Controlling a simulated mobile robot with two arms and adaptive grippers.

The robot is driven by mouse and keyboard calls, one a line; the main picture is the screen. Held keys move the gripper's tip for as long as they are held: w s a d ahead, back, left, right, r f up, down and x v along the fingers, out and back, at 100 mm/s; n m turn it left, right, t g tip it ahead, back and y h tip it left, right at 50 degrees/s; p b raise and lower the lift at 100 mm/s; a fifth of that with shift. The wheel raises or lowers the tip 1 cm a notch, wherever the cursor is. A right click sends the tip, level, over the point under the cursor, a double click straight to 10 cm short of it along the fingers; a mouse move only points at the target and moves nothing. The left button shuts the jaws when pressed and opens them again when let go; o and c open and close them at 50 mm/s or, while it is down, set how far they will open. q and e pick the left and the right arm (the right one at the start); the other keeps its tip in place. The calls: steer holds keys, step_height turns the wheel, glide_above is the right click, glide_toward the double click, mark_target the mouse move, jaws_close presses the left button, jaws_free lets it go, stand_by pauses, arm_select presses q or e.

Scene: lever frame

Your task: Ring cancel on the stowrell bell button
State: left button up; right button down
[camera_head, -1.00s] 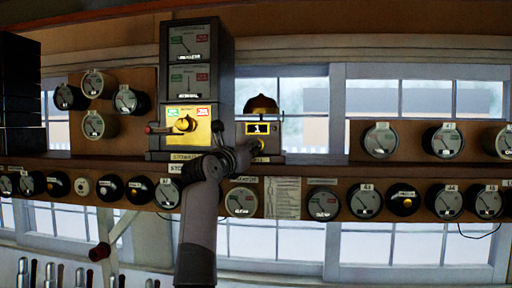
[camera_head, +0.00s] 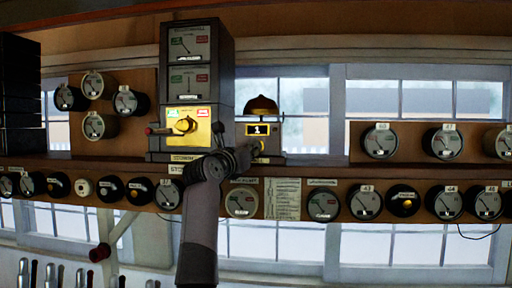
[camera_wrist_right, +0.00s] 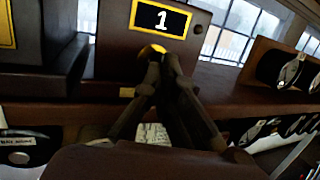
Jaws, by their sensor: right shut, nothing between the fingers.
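The brown bell box (camera_head: 280,144) stands on the shelf with a brass dome bell (camera_head: 261,105) on top. Its yellow-framed window (camera_head: 257,129) shows the number 1, which also reads clearly in the right wrist view (camera_wrist_right: 160,19). The yellow round button (camera_wrist_right: 152,51) is below that window, partly hidden by my fingers. My right gripper (camera_head: 250,153) is shut and empty, at the front of the box. In the right wrist view its fingertips (camera_wrist_right: 165,60) overlap the button's lower right edge; I cannot tell whether they touch it. My left gripper is not in view.
Left of the bell box stands a tall dark instrument (camera_head: 198,65) with a brass plate and handle (camera_head: 184,124). Round gauges line the board under the shelf (camera_head: 330,172).

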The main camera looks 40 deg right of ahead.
arm_select(q)
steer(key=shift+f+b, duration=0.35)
steer(key=shift+b, duration=0.1)
stand_by(0.4)
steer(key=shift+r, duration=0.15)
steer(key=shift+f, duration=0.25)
stand_by(0.8)
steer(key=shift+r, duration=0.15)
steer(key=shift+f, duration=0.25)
stand_by(0.8)
stand_by(2.9)
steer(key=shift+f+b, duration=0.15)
steer(key=shift+b, duration=0.15)
stand_by(0.7)
